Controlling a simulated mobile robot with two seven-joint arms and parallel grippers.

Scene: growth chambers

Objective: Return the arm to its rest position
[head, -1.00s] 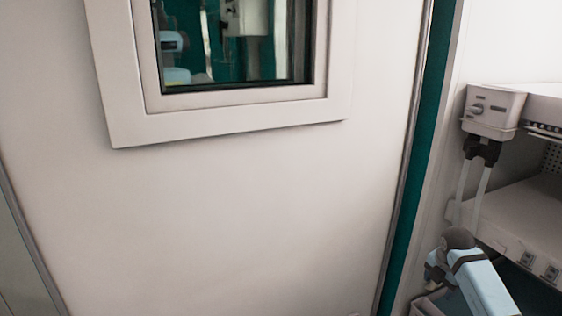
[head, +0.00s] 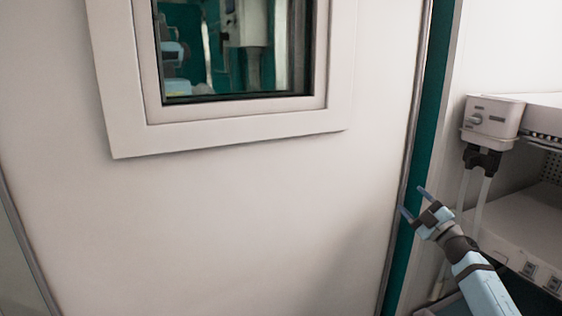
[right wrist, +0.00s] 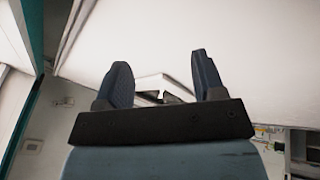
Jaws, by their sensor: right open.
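My right gripper (head: 412,201) is at the lower right of the head view, in front of the teal door frame strip. Its two fingers are apart and nothing is between them. In the right wrist view the two dark fingers (right wrist: 160,82) also stand apart and empty, with a white surface beyond them. My light blue right arm comes in from the lower right corner of the head view. My left arm and gripper are not in the head view.
A white door (head: 230,220) with a window (head: 235,55) fills most of the head view. A teal strip (head: 412,170) runs beside it. At the right are a white box with dark fittings and tubes (head: 492,118) and white shelving (head: 525,222), close to my right arm.

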